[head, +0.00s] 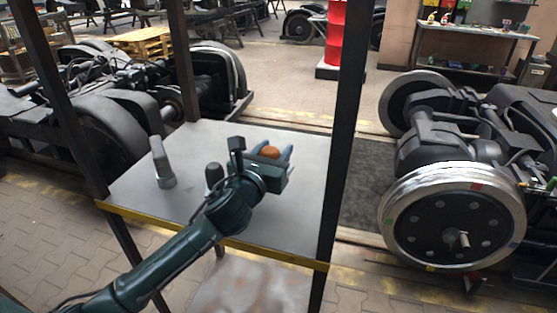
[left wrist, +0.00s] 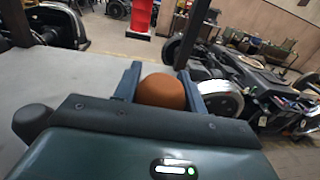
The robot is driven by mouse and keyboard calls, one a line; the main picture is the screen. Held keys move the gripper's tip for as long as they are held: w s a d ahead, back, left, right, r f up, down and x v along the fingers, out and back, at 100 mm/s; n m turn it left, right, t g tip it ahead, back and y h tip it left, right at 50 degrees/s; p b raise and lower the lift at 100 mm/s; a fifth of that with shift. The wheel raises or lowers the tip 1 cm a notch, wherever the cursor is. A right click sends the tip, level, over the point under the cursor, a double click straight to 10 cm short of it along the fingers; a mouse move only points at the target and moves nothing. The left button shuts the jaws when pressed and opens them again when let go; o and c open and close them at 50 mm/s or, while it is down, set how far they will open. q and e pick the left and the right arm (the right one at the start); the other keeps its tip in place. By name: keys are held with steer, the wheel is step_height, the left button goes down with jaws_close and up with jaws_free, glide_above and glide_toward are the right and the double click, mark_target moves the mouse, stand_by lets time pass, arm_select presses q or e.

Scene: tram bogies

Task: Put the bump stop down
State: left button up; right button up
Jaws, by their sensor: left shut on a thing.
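The bump stop, an orange-brown rounded piece (head: 269,152), is between the fingers of my left gripper (head: 279,156). In the left wrist view the bump stop (left wrist: 161,92) sits between the two blue-grey fingers of the gripper (left wrist: 162,85), which are shut on it. The gripper is over the grey top of a metal rack (head: 205,140), toward its right side. I cannot tell whether the bump stop touches the surface. My right gripper is not in view.
A grey upright part (head: 162,165) stands on the rack top at the left. A small dark knob-like thing (head: 213,175) shows beside my arm. Dark posts (head: 345,110) rise at the rack's corners. A wheelset (head: 452,215) stands at the right. The back of the rack top looks clear.

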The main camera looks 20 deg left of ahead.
arm_select(q)
steer(key=shift+s+r, duration=0.25)
steer(key=shift+r, duration=0.15)
steer(key=s+a+f+y+p, duration=0.1)
steer(key=s+p, duration=0.1)
steer(key=s, duration=0.7)
steer(key=s+a+f+n+y+p, duration=0.1)
steer(key=s+a+f+p, duration=0.1)
steer(key=s, duration=0.7)
steer(key=shift+s+a+f+p, duration=0.15)
steer(key=shift+a+f+p, duration=0.15)
steer(key=shift+p, duration=0.45)
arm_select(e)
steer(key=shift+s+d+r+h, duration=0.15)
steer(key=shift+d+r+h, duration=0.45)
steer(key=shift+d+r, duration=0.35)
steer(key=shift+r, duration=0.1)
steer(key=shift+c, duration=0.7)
arm_select(q)
steer(key=shift+a, duration=0.1)
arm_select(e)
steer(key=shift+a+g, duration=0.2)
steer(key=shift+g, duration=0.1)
